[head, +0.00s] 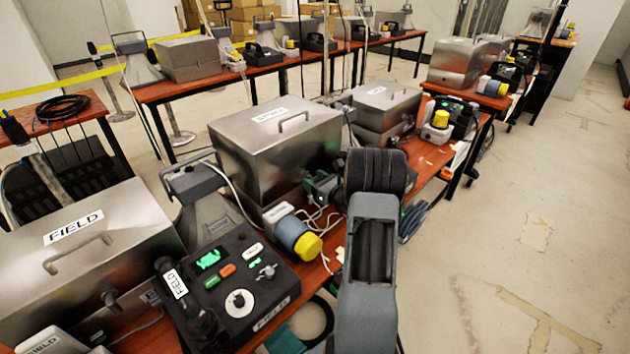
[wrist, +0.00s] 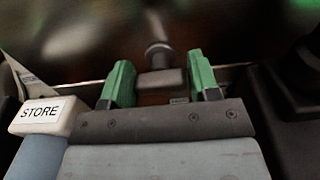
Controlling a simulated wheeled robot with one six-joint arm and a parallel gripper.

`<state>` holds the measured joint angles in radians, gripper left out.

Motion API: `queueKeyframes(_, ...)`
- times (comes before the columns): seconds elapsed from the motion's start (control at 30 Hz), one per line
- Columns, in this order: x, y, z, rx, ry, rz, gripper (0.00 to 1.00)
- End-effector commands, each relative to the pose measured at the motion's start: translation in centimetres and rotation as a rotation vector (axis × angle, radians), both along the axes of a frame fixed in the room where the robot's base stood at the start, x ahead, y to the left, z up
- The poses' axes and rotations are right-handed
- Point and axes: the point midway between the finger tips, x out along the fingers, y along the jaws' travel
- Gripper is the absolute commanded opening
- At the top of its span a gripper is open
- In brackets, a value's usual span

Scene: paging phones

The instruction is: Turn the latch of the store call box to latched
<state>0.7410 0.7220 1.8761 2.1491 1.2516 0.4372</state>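The store call box (head: 250,160) is a grey metal box with a lid handle and a white label on top, in the middle of the near table. In the wrist view its latch (wrist: 158,58) is a dark round knob with a block below it, in front of the box's blurred metal face. My gripper (head: 313,186) is at the front face of the box. In the wrist view the green fingers of my gripper (wrist: 159,68) are apart, with the latch between or just beyond their tips. I cannot tell whether they touch it. In the head view my arm and gripper hide the latch.
A white STORE tag (wrist: 40,114) shows at left in the wrist view. The FIELD box (head: 95,260) and a black panel (head: 240,285) are at front left. Open floor (head: 520,200) lies right.

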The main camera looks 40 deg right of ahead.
Motion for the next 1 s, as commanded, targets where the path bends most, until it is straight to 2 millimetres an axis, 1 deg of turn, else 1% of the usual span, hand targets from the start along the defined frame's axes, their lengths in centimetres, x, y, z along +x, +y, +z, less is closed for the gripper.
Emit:
queueKeyframes(0.03,-0.01,0.00,0.01,0.000,0.000,0.000,0.51)
queueKeyframes(0.2,-0.01,-0.01,0.01,0.000,0.000,0.000,0.34)
queueKeyframes(0.27,-0.01,-0.01,0.02,0.000,0.000,0.000,0.29)
queueKeyframes(0.3,-0.02,-0.34,0.00,-0.001,0.000,-0.001,0.27)
queueKeyframes(0.47,-0.04,-0.13,-0.09,-0.015,-0.004,-0.002,0.27)
queueKeyframes(0.67,-0.03,-0.05,-0.40,-0.095,-0.020,-0.001,0.27)
queueKeyframes(1.0,-0.05,0.11,-0.82,-0.387,-0.074,-0.002,0.27)
